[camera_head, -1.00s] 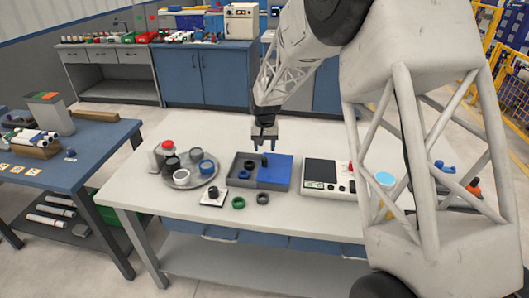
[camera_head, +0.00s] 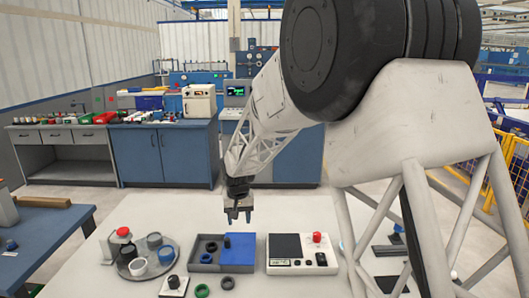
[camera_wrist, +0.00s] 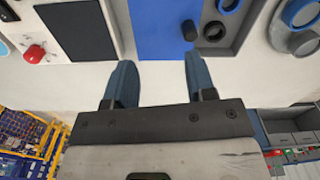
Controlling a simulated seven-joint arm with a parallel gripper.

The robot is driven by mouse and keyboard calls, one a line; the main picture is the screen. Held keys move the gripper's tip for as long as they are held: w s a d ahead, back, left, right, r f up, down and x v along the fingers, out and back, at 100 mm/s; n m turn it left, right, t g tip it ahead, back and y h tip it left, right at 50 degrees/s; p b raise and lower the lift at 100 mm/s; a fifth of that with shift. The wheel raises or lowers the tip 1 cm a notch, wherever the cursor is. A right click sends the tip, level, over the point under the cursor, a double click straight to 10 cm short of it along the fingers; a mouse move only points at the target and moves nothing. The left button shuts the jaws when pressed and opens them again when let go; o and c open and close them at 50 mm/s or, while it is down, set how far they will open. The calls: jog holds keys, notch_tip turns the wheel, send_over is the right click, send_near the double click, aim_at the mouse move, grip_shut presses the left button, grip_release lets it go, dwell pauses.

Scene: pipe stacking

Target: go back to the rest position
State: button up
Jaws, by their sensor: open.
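My gripper (camera_head: 238,217) hangs above the table, just beyond the two-part tray in the head view. Its fingers are apart with nothing between them, and they also show in the wrist view (camera_wrist: 160,82). The tray has a blue side (camera_head: 240,253) and a grey side (camera_head: 203,264) holding dark rings (camera_head: 211,247). A small dark blue peg (camera_head: 227,241) stands at the blue side, near the divider. In the wrist view the blue side (camera_wrist: 160,25) and dark rings (camera_wrist: 214,30) lie past the fingertips. Nothing touches the gripper.
A round metal tray (camera_head: 125,269) with several cups stands left. A control box (camera_head: 287,266) with a red knob (camera_head: 317,237) stands right. A green ring (camera_head: 201,291) and a dark ring (camera_head: 227,283) lie in front. The table behind the tray (camera_head: 190,215) is clear.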

jog(key=s+d+r+m+t, duration=0.1)
jog(key=s+d+r, duration=0.6)
jog(key=s+d, duration=0.25)
jog(key=s+d+r, duration=0.7)
jog(key=s+d, duration=0.2)
jog(key=s, duration=0.2)
jog(key=s+d, duration=0.4)
jog(key=s, duration=0.8)
jog(key=s+d+m+t, duration=0.1)
jog(key=s+d, duration=0.4)
jog(key=s, duration=0.7)
jog(key=shift+f, duration=0.45)
